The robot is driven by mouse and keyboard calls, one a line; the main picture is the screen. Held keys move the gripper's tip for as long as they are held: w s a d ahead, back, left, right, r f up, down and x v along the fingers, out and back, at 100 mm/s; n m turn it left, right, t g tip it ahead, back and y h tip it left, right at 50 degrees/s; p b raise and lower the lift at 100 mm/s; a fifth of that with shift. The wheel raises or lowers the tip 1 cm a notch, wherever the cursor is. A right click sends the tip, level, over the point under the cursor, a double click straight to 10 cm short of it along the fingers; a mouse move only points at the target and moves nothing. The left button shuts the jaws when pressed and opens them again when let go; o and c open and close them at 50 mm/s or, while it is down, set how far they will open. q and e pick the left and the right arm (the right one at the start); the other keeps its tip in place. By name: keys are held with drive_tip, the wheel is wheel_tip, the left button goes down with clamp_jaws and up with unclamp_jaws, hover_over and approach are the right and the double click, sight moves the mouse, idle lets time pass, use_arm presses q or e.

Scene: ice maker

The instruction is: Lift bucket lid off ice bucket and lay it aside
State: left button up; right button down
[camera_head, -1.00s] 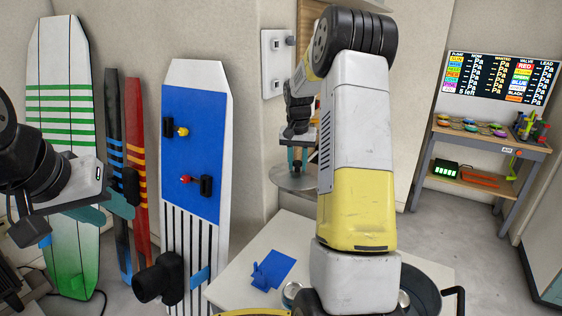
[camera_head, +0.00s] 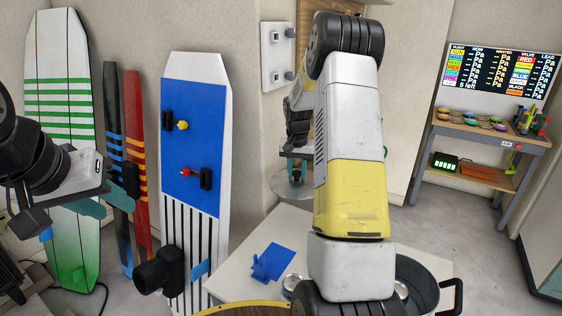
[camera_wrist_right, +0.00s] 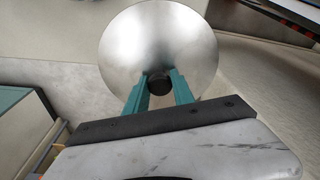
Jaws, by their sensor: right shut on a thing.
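The bucket lid is a round, shiny metal disc with a dark knob. It fills the upper middle of the right wrist view (camera_wrist_right: 135,40) and shows small behind my right arm in the head view (camera_head: 287,192). My right gripper (camera_wrist_right: 160,82) is shut on the lid's knob, one teal finger on each side. In the head view the right gripper (camera_head: 294,165) holds the lid beside the wall. My left gripper (camera_head: 88,208) is at the far left with teal fingers; its opening is unclear.
A light table (camera_head: 235,280) stands in front, with a blue stand (camera_head: 272,263) and a dark handled pot (camera_head: 432,285), partly behind my arm. Boards lean on the left wall, including one with a blue panel (camera_head: 192,150). A workbench (camera_head: 490,140) stands at right.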

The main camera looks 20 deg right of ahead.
wheel_tip(320, 180, down, 18)
drive_tip(key=shift+r, duration=0.25)
idle(0.7)
drive_tip(key=shift+f, duration=0.6)
idle(0.3)
drive_tip(key=c, duration=1)
unclamp_jaws()
wheel_tip(320, 180, up, 8)
drive_tip(key=s, duration=0.1)
drive_tip(key=shift+a+f, duration=0.15)
drive_tip(key=shift+a, duration=0.1)
